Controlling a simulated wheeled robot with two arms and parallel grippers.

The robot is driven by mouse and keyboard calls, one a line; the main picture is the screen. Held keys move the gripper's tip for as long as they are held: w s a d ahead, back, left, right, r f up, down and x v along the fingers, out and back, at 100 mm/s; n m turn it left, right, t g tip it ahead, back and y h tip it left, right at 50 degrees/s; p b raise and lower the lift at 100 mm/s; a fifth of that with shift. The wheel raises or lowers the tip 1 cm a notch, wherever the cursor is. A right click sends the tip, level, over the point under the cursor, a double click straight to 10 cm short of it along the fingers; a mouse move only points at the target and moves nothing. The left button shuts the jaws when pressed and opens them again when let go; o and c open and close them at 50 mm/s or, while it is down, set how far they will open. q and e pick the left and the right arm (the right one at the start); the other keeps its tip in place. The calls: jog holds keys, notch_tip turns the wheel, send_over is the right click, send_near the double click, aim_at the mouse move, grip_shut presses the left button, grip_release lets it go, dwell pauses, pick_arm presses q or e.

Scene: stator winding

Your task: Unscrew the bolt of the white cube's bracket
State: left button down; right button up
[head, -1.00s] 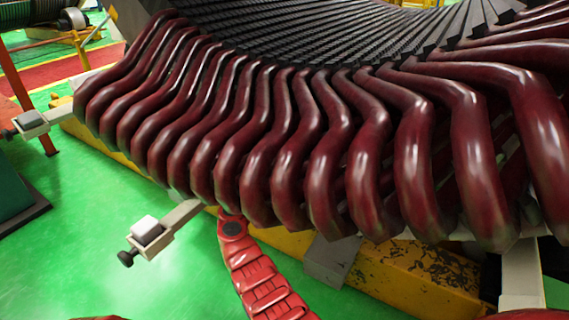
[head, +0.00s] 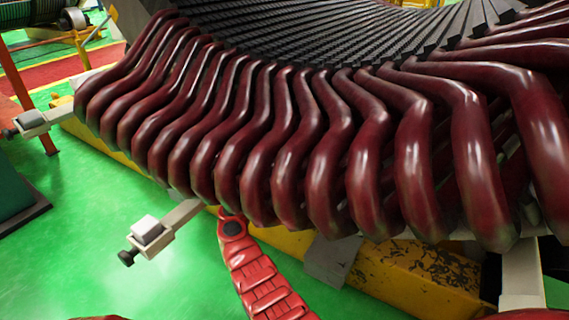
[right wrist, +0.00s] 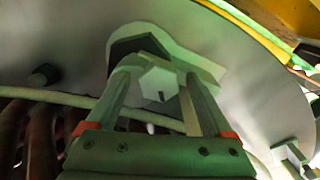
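The white cube (head: 147,229) sits in its pale bracket (head: 181,212) at the left, below the red coils. The bracket's black bolt head (head: 127,257) sticks out at its lower left end. Neither gripper can be made out in the head view. In the right wrist view my right gripper (right wrist: 160,80) has its two fingers apart. A pale hexagonal piece (right wrist: 159,83) shows between the fingers; I cannot tell whether they touch it. A dark knob (right wrist: 45,75) is left of the fingers.
Red coils (head: 320,150) of the stator fill the upper middle. A yellow beam (head: 400,270) runs beneath them. A red segmented part (head: 258,270) reaches up from the bottom. Another bracket (head: 32,121) stands at far left. Green floor (head: 80,290) is clear around the cube.

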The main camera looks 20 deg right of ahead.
pick_arm(q)
notch_tip(320, 180, up, 8)
jog(key=w+d+t+y+p, duration=0.1)
jog(key=w+t+y+p, duration=0.1)
jog(key=p, duration=0.5)
jog(key=shift+w+d+r+t+y, duration=0.2)
jog(key=shift+w+d+t+y, duration=0.1)
jog(key=shift+w+d+y, duration=0.1)
pick_arm(e)
jog(key=v, duration=1.7)
jog(key=shift+s+a+f, duration=0.1)
jog(key=shift+s, duration=0.1)
